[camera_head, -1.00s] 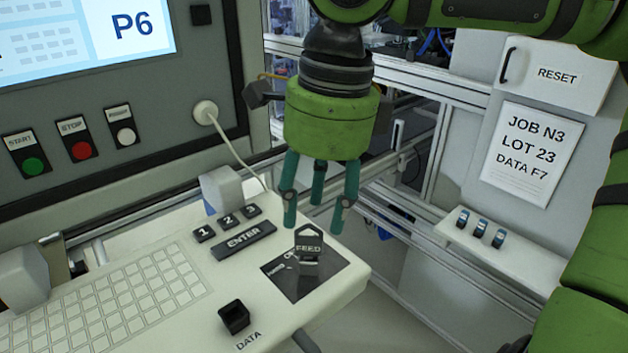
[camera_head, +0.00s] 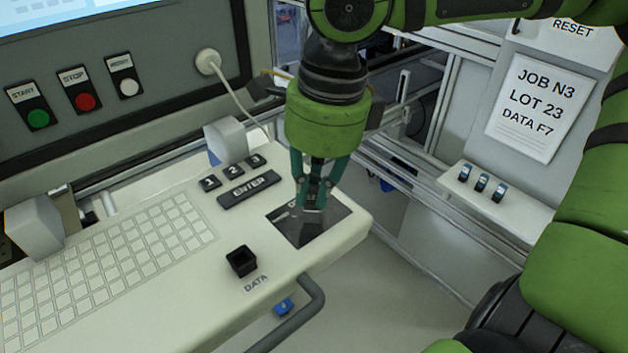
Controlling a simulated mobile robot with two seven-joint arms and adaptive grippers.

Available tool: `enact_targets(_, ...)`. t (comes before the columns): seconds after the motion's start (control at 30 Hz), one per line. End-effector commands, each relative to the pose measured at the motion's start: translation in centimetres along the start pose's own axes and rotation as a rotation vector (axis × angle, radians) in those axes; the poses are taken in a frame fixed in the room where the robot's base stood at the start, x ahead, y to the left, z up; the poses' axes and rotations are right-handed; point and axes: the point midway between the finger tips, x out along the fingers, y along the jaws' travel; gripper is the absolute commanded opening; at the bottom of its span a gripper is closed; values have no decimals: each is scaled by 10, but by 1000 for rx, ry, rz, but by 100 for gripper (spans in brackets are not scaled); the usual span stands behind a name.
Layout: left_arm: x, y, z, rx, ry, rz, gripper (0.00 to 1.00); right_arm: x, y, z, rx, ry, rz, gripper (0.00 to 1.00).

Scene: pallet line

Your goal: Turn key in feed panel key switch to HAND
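The feed key switch sits on a dark square plate (camera_head: 334,226) at the right end of the white console. Its key (camera_head: 312,222) stands up from the plate, and its FEED tag is mostly hidden by my fingers. My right gripper (camera_head: 314,203), green with teal fingers, comes down from above. Its fingertips are drawn together on the key's upper part. The plate's lettering is mostly covered, so the key's exact position cannot be read. My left gripper is not in view.
A keyboard (camera_head: 100,265), an ENTER key (camera_head: 249,188) and a black DATA socket (camera_head: 241,261) share the console. A grey rail (camera_head: 312,300) runs below its front edge.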

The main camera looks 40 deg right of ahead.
Motion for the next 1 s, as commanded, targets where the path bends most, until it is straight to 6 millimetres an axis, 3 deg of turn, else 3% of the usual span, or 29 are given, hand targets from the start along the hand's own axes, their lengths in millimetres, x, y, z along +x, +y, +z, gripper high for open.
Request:
enact_targets(0.17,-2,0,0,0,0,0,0,-1,0,0,-78,0,11,0)
enact_targets(0.7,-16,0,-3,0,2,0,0,-1,-3,-2,-818,-1,102,0)
enact_targets(1.0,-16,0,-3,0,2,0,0,0,-3,-2,-869,0,107,0)
